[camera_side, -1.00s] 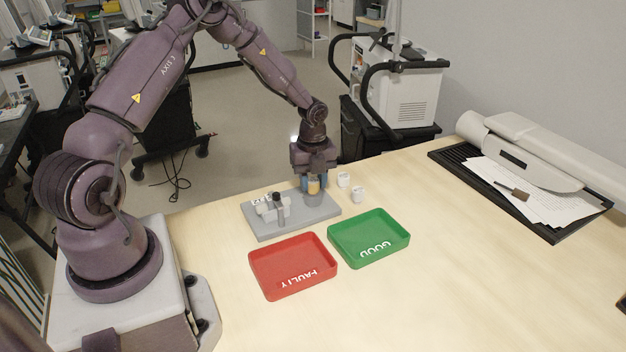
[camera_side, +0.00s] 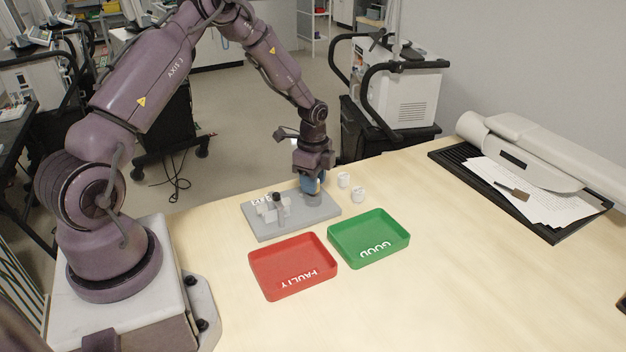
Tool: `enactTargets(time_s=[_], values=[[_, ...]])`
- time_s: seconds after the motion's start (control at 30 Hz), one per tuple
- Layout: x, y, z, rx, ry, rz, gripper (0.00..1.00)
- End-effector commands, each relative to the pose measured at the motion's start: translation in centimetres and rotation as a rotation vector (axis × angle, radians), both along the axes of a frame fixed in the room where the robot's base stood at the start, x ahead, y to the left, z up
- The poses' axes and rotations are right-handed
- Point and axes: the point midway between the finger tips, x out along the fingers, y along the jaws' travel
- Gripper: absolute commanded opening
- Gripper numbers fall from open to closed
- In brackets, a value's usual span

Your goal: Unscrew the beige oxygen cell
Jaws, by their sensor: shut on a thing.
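My gripper (camera_side: 312,187) points down over the back right part of a grey base plate (camera_side: 300,226), its blue fingers shut on the beige oxygen cell (camera_side: 318,186). Only a small strip of the cell shows between the fingers. The cell is upright at a round grey seat (camera_side: 314,200) on the plate. I cannot tell whether its thread is still engaged, as the fingers hide most of the joint.
A red FAULTY tray (camera_side: 292,267) and a green GOOD tray (camera_side: 369,239) lie in front, both empty. A light block with a dark-topped post (camera_side: 277,208) stands on the plate's left.

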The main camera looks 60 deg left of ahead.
Motion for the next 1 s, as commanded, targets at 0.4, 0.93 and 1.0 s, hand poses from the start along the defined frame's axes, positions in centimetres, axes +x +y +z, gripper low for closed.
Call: enactTargets(time_s=[0.4, 0.93, 1.0], values=[[-0.06, 0.01, -0.04, -0.001, 0.001, 0.167, 0.11], [-0.04, -0.01, 0.04, 0.001, 0.002, 0.663, 0.11], [-0.05, -0.02, 0.04, 0.0, 0.001, 0.689, 0.11]])
